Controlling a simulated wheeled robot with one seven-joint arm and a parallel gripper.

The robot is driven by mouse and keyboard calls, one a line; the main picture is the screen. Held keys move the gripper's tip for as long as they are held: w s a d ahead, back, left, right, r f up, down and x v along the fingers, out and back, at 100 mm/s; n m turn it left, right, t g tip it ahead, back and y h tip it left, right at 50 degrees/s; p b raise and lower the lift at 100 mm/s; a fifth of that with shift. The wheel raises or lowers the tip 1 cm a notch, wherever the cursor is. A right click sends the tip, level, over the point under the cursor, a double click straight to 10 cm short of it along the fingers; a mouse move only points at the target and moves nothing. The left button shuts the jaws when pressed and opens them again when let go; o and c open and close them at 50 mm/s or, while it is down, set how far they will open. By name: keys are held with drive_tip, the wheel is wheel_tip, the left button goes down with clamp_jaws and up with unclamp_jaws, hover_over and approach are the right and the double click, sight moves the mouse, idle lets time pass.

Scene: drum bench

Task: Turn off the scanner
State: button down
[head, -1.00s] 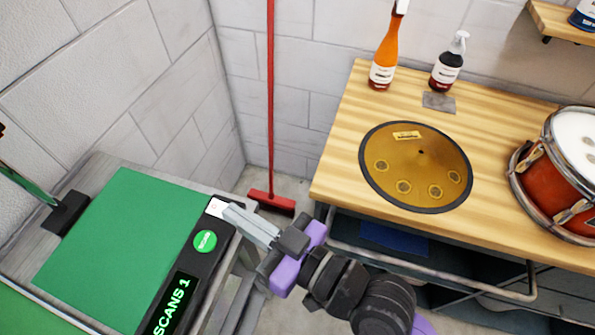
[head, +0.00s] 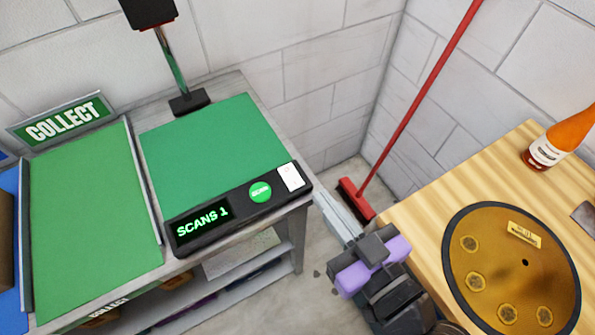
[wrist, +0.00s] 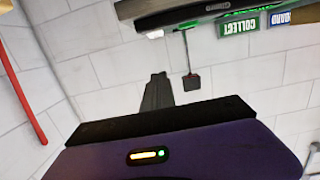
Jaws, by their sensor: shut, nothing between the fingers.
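The scanner (head: 240,207) is a black panel on the front edge of a green-topped bench. Its lit display (head: 202,227) reads "SCANS 1" in green. Right of that are a round green "SCAN" button (head: 260,192) and a white rocker switch (head: 291,177) at the right end. My gripper (head: 322,203) is shut and empty, its fingertips just right of the panel's right end in the head view. I see no contact with the switch. In the wrist view my gripper's dark fingers (wrist: 157,90) point up, below the panel's dark edge (wrist: 170,10).
A green "COLLECT" sign (head: 62,120) and a second green mat (head: 90,215) are on the left. A black post stand (head: 188,102) is behind the scanner. A red broom (head: 357,200) leans in the corner gap. A wooden counter (head: 420,215) with a gold disc (head: 510,262) is on the right.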

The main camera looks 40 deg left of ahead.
drive_tip(key=p, duration=0.3)
hover_over(296, 180)
drive_tip(key=shift+s+f, duration=0.15)
drive_tip(key=shift+f, duration=0.3)
wheel_tip(296, 180, down, 3)
drive_tip(key=shift+d+r, duration=0.1)
drive_tip(key=shift+f, duration=0.75)
drive_tip(key=shift+f+b, duration=0.1)
drive_tip(key=shift+b, duration=0.4)
